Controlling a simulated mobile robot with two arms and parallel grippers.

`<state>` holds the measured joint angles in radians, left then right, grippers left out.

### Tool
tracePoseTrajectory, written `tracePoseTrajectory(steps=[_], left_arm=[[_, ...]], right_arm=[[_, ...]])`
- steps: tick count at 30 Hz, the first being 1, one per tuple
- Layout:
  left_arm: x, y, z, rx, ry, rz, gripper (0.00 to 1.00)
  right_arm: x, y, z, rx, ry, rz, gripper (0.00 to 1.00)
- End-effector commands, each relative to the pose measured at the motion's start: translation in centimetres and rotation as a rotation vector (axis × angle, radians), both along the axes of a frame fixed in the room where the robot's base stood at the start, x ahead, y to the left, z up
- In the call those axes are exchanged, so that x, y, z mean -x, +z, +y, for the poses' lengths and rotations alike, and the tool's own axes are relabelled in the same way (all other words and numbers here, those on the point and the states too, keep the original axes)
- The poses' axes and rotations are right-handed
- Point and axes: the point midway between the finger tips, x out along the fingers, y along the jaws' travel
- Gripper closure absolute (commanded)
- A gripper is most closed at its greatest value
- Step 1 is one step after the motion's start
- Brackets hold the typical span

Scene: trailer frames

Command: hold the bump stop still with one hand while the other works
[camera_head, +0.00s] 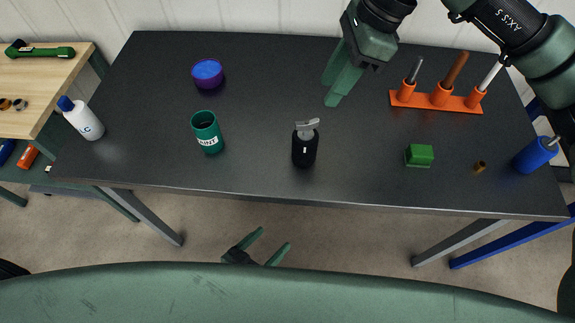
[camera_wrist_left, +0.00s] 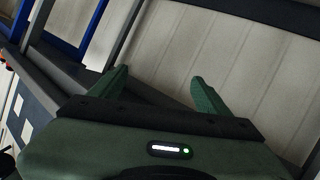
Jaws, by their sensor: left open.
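A blue cylinder with a metal stud on its end (camera_head: 534,156), which I take to be the bump stop, lies near the right end of the dark table (camera_head: 380,185). My left gripper (camera_head: 265,239) is open and empty below the table's front edge, far left of the cylinder. Its spread fingers also show in the left wrist view (camera_wrist_left: 160,80), with nothing between them. My right gripper (camera_head: 335,93) is over the back middle of the table, well left of the cylinder. Its fingers overlap in the head view, so its opening is unclear. I see nothing held in it.
An orange rack with tools (camera_head: 440,102), a green block (camera_head: 419,155) and a brass piece (camera_head: 480,167) are on the right. A black pump bottle (camera_head: 304,152), teal cup (camera_head: 207,136), purple-blue round container (camera_head: 208,75) and white bottle (camera_head: 86,122) stand farther left. The table's front middle-right is clear.

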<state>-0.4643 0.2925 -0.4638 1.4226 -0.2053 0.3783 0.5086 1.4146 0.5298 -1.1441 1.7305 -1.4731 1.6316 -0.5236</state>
Motion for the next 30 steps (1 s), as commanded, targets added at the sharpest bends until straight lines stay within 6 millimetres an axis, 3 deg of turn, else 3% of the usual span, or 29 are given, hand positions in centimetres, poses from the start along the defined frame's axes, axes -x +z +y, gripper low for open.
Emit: tracePoseTrajectory(steps=[1, 6, 11, 13, 15, 21, 30], left_arm=[[0.1, 2.7, -1.4, 0.059, -0.030, -0.045, 0.23], [1.4, 11.6, -5.4, 0.270, -0.134, -0.171, 0.23], [2.9, 19.4, -7.9, 0.437, -0.216, -0.271, 0.23], [1.9, 22.9, -8.2, 0.455, -0.196, -0.331, 0.23], [-0.8, 25.4, -7.8, 0.397, -0.123, -0.391, 0.23], [-6.8, 25.7, -5.7, 0.100, 0.050, -0.443, 0.23], [-9.8, 25.2, -4.5, -0.099, 0.104, -0.431, 0.23]], right_arm=[[0.0, 0.0, 0.0, 0.000, 0.000, 0.000, 0.64], [0.0, 0.0, 0.0, 0.000, 0.000, 0.000, 0.64], [0.0, 0.0, 0.0, 0.000, 0.000, 0.000, 0.64], [0.0, 0.0, 0.0, 0.000, 0.000, 0.000, 0.64], [0.0, 0.0, 0.0, 0.000, 0.000, 0.000, 0.64], [0.0, 0.0, 0.0, 0.000, 0.000, 0.000, 0.64], [0.0, 0.0, 0.0, 0.000, 0.000, 0.000, 0.64]])
